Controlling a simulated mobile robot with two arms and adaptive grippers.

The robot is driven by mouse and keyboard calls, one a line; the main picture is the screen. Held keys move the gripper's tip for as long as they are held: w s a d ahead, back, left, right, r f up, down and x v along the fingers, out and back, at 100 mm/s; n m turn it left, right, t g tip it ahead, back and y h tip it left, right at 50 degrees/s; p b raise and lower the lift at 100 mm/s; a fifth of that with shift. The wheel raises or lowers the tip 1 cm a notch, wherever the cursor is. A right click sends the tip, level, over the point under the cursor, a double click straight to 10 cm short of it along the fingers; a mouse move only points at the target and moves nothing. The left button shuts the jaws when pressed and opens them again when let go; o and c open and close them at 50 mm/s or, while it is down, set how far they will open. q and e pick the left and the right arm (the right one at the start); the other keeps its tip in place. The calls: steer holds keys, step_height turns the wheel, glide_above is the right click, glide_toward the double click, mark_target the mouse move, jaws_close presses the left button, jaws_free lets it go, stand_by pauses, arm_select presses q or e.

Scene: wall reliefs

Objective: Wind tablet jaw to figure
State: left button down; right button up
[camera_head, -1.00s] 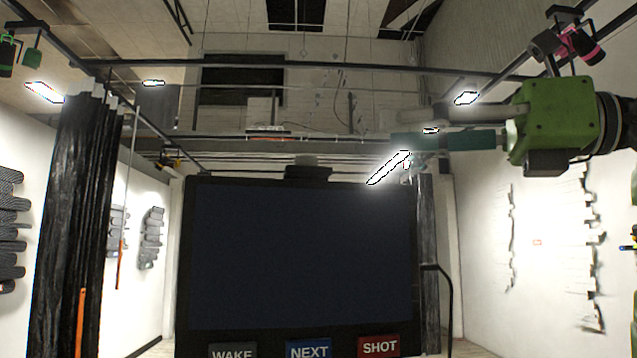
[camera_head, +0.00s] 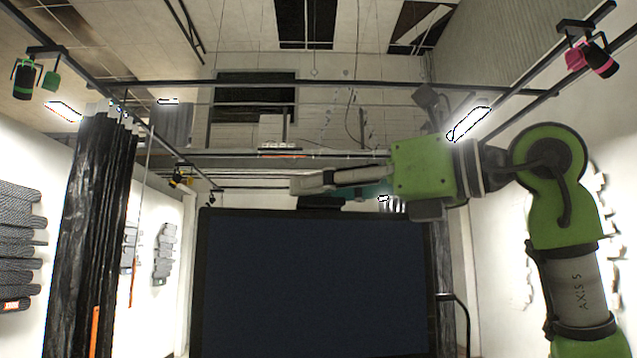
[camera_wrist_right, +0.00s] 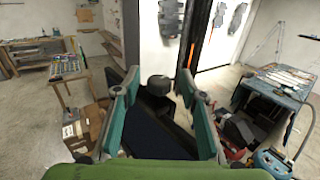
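The tablet (camera_head: 315,285) is a large dark screen in a black frame at the lower middle of the head view. A dark jaw piece (camera_head: 320,202) sits on its top edge, partly hidden by my fingers. My right gripper (camera_head: 305,184) reaches in from the right just above that edge, pointing left. In the right wrist view, my right gripper (camera_wrist_right: 158,84) has its two teal fingers spread. A rounded dark knob (camera_wrist_right: 159,85) shows between the fingertips; I cannot tell whether they touch it. The dark tablet (camera_wrist_right: 150,135) lies below it. My left gripper is out of view.
Grey wall reliefs (camera_head: 18,245) hang on the left wall beside a black curtain (camera_head: 98,200). Pale reliefs show on the right wall. In the wrist view, a blue-topped table (camera_wrist_right: 285,85) stands right and a table with small items (camera_wrist_right: 67,68) stands left. Boxes crowd the floor between.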

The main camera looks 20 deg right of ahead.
steer(key=shift+w+a, duration=0.3)
steer(key=shift+w, duration=0.05)
steer(key=shift+c, duration=0.3)
